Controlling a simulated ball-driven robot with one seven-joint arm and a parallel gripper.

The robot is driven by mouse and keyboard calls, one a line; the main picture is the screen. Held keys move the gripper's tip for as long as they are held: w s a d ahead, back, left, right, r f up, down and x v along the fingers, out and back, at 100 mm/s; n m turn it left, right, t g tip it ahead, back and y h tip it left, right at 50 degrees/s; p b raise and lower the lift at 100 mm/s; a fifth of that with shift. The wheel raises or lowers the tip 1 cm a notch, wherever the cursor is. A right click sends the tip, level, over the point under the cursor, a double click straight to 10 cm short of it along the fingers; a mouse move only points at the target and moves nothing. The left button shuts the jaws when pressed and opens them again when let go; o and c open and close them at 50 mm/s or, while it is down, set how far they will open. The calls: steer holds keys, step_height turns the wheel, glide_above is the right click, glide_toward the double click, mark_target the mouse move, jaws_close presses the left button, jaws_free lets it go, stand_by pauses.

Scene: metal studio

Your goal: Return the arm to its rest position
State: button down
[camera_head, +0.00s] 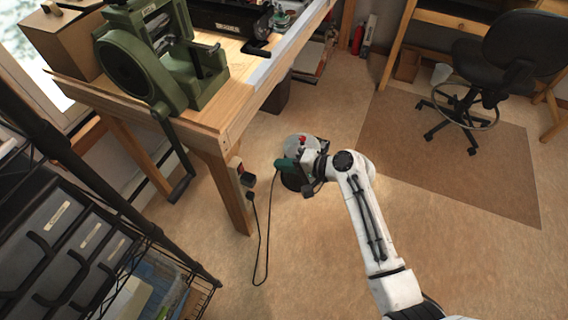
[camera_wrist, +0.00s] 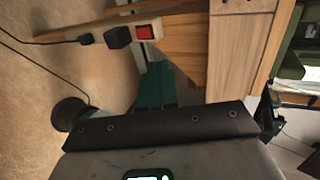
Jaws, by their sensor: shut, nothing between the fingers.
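My white arm reaches up from the bottom right in the head view and bends at the elbow toward the workbench. My gripper (camera_head: 284,163), with teal fingers, hangs over the floor just right of the bench's front leg. In the wrist view, the teal fingers (camera_wrist: 155,86) are together with nothing seen between them, partly hidden by the dark wrist housing. They point toward the bench leg; whether they touch anything cannot be told.
The wooden workbench (camera_head: 205,128) carries a green machine (camera_head: 165,60). A power strip with a red switch (camera_wrist: 145,31) is on its leg, with a cable (camera_head: 268,225) trailing to the floor. A drawer rack (camera_head: 60,235) stands left, an office chair (camera_head: 500,60) upper right.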

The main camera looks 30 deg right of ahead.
steer(key=s+a+f+n+g+h, duration=0.1)
steer(key=s+a+f+n+g, duration=0.15)
steer(key=s, duration=0.55)
steer(key=s+a+f+n+g+h, duration=0.1)
steer(key=s+f+n+g, duration=0.2)
steer(key=s, duration=0.4)
steer(key=s+d+r+n+g+h, duration=0.2)
steer(key=s+d+h, duration=0.1)
steer(key=s, duration=0.5)
steer(key=s+d+r+n+g+h, duration=0.2)
steer(key=s+d+r+n, duration=0.1)
steer(key=s, duration=0.6)
steer(key=shift+d+r+h, duration=0.2)
steer(key=shift+d+h, duration=0.2)
steer(key=shift+d, duration=0.1)
